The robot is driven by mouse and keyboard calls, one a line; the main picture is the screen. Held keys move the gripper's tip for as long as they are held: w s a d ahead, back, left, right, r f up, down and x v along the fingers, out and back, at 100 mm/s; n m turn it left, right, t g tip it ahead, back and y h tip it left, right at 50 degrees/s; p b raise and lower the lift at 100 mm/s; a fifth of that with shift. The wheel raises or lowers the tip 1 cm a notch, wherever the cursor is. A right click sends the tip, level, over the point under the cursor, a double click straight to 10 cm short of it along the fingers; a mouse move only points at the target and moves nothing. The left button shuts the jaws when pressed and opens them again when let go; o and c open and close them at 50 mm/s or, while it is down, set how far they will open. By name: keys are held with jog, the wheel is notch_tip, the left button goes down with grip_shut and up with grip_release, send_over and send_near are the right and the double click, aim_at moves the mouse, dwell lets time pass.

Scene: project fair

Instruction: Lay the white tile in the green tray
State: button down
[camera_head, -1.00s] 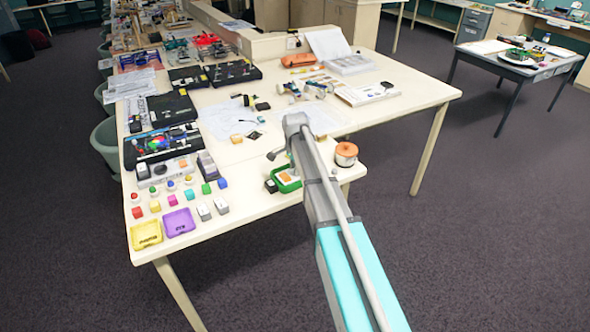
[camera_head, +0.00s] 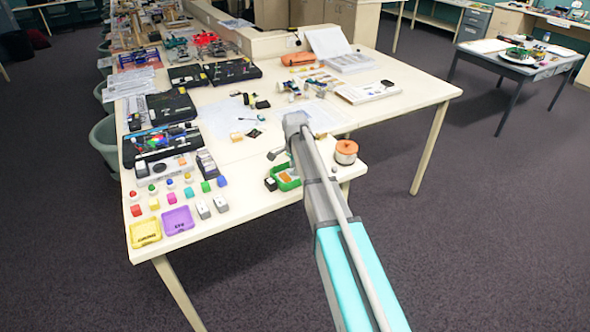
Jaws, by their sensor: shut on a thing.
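The green tray (camera_head: 284,186) lies on the near table, partly covered by my arm (camera_head: 316,185). Its green rim shows left of the arm, with something pale and orange inside it that is too small to tell. My arm reaches from the bottom right up to a grey joint above the tray. A small grey and dark part of my wrist (camera_head: 275,153) sticks out left of the arm, just above the tray. My gripper's fingers are hidden behind the arm, and so is anything between them. I cannot make out the white tile with certainty.
A yellow tray (camera_head: 145,232) and a purple tray (camera_head: 178,220) lie at the front left, near several small coloured blocks. An orange-topped round container (camera_head: 346,152) stands right of my arm. Open black cases (camera_head: 160,143) fill the left side.

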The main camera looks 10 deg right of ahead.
jog(key=shift+f, duration=0.3)
jog(key=c, duration=0.5)
grip_release()
jog(key=shift+c, duration=0.2)
jog(key=o, duration=0.4)
jog(key=shift+r, duration=0.2)
jog(key=shift+r+p, duration=3.3)
jog(key=shift+r, duration=0.1)
